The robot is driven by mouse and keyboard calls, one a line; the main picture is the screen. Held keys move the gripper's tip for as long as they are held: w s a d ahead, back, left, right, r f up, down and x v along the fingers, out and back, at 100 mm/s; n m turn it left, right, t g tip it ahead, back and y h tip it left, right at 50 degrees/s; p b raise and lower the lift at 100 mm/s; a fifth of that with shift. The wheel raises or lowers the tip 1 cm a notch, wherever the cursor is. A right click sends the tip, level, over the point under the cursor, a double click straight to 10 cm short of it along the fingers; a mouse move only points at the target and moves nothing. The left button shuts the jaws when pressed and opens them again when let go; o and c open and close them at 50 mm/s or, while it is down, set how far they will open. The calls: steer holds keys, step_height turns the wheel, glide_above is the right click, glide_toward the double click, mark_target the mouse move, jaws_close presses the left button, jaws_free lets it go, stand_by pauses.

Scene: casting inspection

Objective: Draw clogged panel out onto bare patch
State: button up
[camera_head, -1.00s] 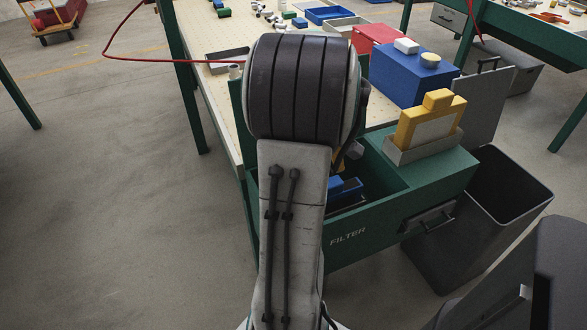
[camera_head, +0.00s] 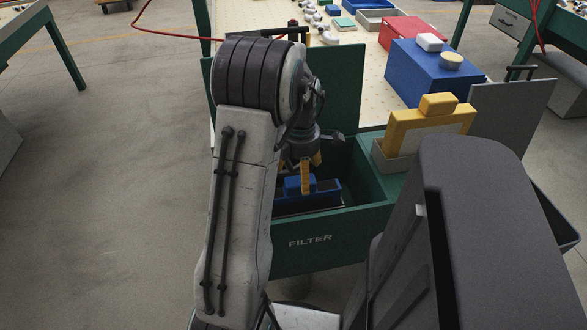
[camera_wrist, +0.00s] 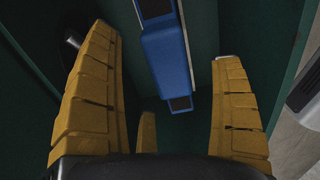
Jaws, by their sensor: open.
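A dark panel with a blue top and grip block (camera_head: 321,187) stands inside the green box marked FILTER (camera_head: 310,241); its lower part is hidden by the front wall. I take it for the clogged panel, though no dirt can be made out. My gripper (camera_head: 302,172) points down into the box, right over the blue part, with yellow fingers open. In the wrist view, the blue part (camera_wrist: 166,55) lies between the spread fingers of my gripper (camera_wrist: 166,48), with gaps on both sides. Which surface is the bare patch, I cannot tell.
A yellow panel (camera_head: 400,130) stands in a grey holder (camera_head: 384,160) right of the opening. A blue box (camera_head: 425,78) and red box (camera_head: 408,33) sit on the pegboard table. A grey upright plate (camera_head: 512,112) is at the right. The green back wall (camera_head: 350,80) rises behind my gripper.

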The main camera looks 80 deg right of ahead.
steer(key=shift+f+b, duration=0.5)
steer(key=shift+f, duration=2.8)
steer(key=shift+c, duration=0.5)
steer(key=c, duration=1.3)
steer(key=shift+o, duration=0.2)
steer(key=shift+r, duration=0.2)
steer(key=shift+r+p, duration=3.85)
steer(key=shift+r, duration=1.15)
steer(key=shift+r+p, duration=1.5)
steer(key=shift+r, duration=0.4)
